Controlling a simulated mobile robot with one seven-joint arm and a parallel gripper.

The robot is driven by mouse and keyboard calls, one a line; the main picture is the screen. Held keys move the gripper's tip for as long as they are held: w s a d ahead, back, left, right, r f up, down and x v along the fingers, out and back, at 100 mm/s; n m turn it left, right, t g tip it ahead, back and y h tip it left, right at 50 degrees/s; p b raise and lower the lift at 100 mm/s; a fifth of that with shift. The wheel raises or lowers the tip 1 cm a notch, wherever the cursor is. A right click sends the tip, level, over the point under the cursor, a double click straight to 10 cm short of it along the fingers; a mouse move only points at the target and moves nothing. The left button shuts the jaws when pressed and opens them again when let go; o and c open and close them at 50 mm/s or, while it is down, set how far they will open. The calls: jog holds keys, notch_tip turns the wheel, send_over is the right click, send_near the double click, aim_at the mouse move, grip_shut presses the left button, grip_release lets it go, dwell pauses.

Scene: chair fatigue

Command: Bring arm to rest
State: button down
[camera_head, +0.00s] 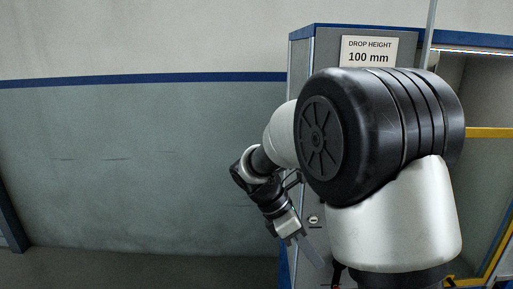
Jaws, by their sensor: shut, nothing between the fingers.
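My arm fills the right half of the view, with a large black ribbed joint and white links close to the camera. Its far end bends down to the left. My gripper (293,236) hangs at the end of the wrist, pointing down and slightly right, in front of the left edge of a grey cabinet. It is shut and I see nothing held in it. The fingertips are small and hard to make out.
The grey cabinet (325,48) with blue trim stands behind my arm. It carries a white sign (369,52) reading "DROP HEIGHT 100 mm". A yellow-edged frame (490,132) is at the right. The wall (130,150) and floor at left are clear.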

jog(key=s+r+m+t+y, duration=0.3)
jog(key=s+r+m+t, duration=0.15)
jog(key=s+m, duration=0.4)
jog(key=s+r+m+t+y, duration=0.35)
jog(key=s+r+m, duration=0.25)
jog(key=s+m, duration=0.3)
notch_tip(320, 180, up, 22)
jog(key=w+m+p, duration=0.1)
jog(key=m+p, duration=0.1)
jog(key=p, duration=1.9)
jog(key=shift+d+f+g+p, duration=0.15)
jog(key=shift+d+g+p, duration=0.2)
jog(key=shift+d+g, duration=0.05)
